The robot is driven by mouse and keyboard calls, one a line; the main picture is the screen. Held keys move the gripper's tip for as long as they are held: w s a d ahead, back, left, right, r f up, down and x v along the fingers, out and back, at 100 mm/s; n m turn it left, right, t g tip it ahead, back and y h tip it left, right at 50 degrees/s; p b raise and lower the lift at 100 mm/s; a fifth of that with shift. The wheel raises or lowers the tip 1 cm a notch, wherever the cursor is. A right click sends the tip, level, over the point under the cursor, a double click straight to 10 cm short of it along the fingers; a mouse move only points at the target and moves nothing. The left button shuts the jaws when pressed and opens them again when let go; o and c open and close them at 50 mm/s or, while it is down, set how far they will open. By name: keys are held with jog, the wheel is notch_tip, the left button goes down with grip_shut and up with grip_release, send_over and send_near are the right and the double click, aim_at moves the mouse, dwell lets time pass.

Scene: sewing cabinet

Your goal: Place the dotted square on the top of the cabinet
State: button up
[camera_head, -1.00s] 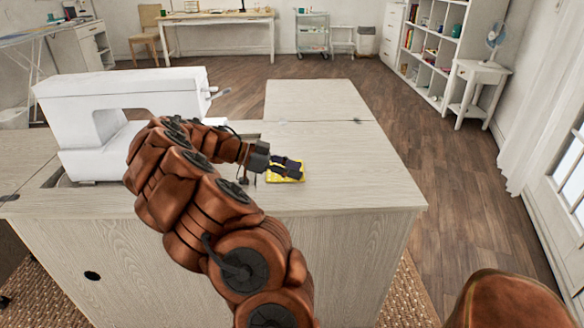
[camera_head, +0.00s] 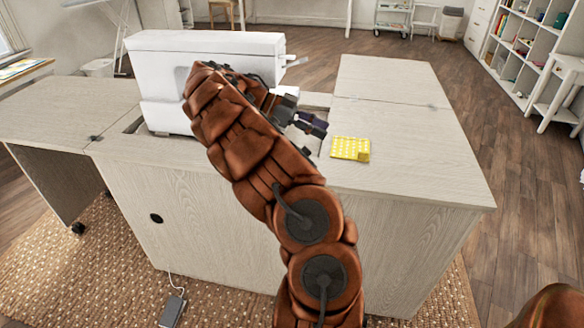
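The dotted square (camera_head: 350,148) is yellow with pale dots and lies flat on the wooden top of the cabinet (camera_head: 425,150), right of the sewing machine. My gripper (camera_head: 318,130) is just left of the square and apart from it in the picture. Its dark fingers are small and partly behind my arm, so I cannot tell whether they are open or shut. I see nothing held in them.
A white sewing machine (camera_head: 205,55) stands in the cabinet's recess, behind and left of my arm. The cabinet top right of the square is clear. A grey foot pedal (camera_head: 172,311) lies on the woven rug (camera_head: 210,290) in front.

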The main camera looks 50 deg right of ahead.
jog(key=s+a+r+n+t+y, duration=0.1)
jog(key=a+n+t, duration=0.2)
jog(key=a+n, duration=0.5)
jog(key=s+a+r+n+t, duration=0.15)
jog(key=a+n, duration=0.35)
jog(key=a, duration=0.5)
jog(key=s+a+f+n+t+y, duration=0.1)
jog(key=s+a+f+n, duration=0.2)
jog(key=a+n, duration=0.3)
jog(key=s+a+f+n+t+y, duration=0.2)
jog(key=a+n, duration=0.4)
jog(key=a, duration=0.5)
jog(key=s+a+f+n+t+y, duration=0.1)
jog(key=s+a+f+n, duration=0.3)
jog(key=a, duration=0.5)
jog(key=shift+s+a+f+n+t+y, duration=0.3)
jog(key=shift+f+n+t, duration=0.4)
jog(key=shift+n, duration=0.4)
jog(key=s+p+v, duration=0.2)
jog(key=p+v, duration=0.8)
jog(key=v, duration=0.1)
jog(key=s+r+p+v, duration=0.1)
jog(key=s+p+v, duration=0.1)
jog(key=p+v, duration=0.9)
jog(key=shift+s+r+t, duration=0.15)
jog(key=shift+s+t, duration=0.2)
jog(key=shift+s, duration=0.5)
